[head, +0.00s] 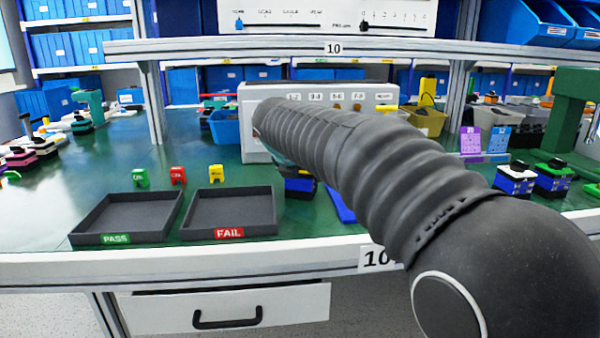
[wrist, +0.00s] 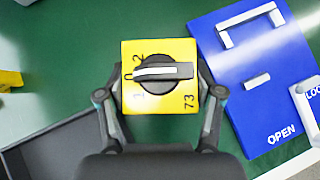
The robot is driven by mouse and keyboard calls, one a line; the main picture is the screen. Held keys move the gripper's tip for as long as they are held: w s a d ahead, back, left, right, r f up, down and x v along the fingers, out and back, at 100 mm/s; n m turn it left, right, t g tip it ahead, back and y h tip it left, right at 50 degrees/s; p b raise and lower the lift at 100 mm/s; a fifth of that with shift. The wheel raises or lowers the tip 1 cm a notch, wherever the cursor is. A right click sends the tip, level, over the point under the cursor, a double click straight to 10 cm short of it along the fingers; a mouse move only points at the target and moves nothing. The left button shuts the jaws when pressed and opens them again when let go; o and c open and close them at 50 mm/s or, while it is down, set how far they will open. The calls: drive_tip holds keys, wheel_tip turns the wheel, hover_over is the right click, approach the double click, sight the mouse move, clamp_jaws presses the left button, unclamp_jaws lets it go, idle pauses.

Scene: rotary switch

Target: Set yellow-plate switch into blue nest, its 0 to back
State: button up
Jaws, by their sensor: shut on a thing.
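The yellow-plate switch (wrist: 130,105) is between the two fingers of my gripper (wrist: 160,93) in the wrist view. Its black knob has a white pointer aimed left, at the 0 on the plate's left edge. A 2 is above the 0, and 73 is printed at the lower right. In the head view the switch's dark and blue body (head: 299,185) shows below my arm; the gripper is mostly hidden. The blue nest plate (wrist: 240,85), marked OPEN, lies right of the switch, apart from it, with a white U-shaped bracket, a small block and a white lever.
Dark PASS (head: 125,214) and FAIL (head: 230,212) trays lie left of the switch. Small green, red and yellow tags stand behind them. A grey box (head: 255,120) stands at the back. Other switches (head: 515,178) sit at the right.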

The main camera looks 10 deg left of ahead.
drive_tip(key=o, duration=1.3)
drive_tip(key=shift+s+r, duration=0.15)
drive_tip(key=shift+r, duration=0.15)
drive_tip(key=p+v, duration=0.1)
drive_tip(key=v, duration=1)
drive_tip(key=shift+s+r, duration=0.2)
